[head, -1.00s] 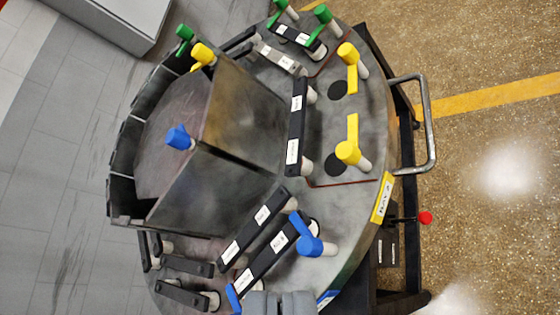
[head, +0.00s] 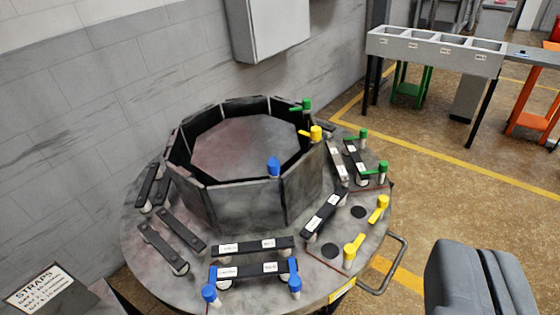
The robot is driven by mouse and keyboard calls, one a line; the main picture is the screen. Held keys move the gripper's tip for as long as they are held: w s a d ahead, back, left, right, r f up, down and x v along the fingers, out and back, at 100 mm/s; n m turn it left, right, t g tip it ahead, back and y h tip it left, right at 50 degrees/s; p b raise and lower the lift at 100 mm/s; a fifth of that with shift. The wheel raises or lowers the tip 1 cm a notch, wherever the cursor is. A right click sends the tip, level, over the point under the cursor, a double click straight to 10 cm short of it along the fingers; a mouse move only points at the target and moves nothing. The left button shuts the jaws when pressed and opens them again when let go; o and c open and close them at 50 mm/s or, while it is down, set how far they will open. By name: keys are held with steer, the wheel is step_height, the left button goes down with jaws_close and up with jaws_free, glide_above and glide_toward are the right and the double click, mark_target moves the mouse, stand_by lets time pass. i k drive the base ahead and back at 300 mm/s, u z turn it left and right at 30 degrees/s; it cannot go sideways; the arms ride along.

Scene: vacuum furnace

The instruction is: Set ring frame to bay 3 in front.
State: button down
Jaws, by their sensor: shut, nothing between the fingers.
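The ring frame (head: 140,232) is a round grey table with a ring of upright dark panels (head: 240,207) on it. Black straps lie around the panels. Blue clamps (head: 295,286) face the camera, yellow clamps (head: 354,249) are to the right, and green clamps (head: 382,172) are farther back. A yellow label (head: 342,292) is partly visible on the rim below the yellow clamps; its text is unreadable. A grey metal handle (head: 398,262) sticks out at the right edge. My gripper (head: 480,252) is shut and empty at the lower right, apart from the handle.
A "STRAPS" sign (head: 45,288) stands at the lower left. A grey wall box (head: 268,28) hangs behind the ring. A bench with bins (head: 435,45) and an orange stand (head: 530,110) are at the back right. The floor right of the ring is open.

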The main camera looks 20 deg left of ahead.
mark_target(211, 184)
steer(key=u, duration=0.05)
steer(key=k, duration=0.45)
steer(key=z, duration=0.45)
steer(key=i, duration=1.4)
steer(key=u, duration=0.4)
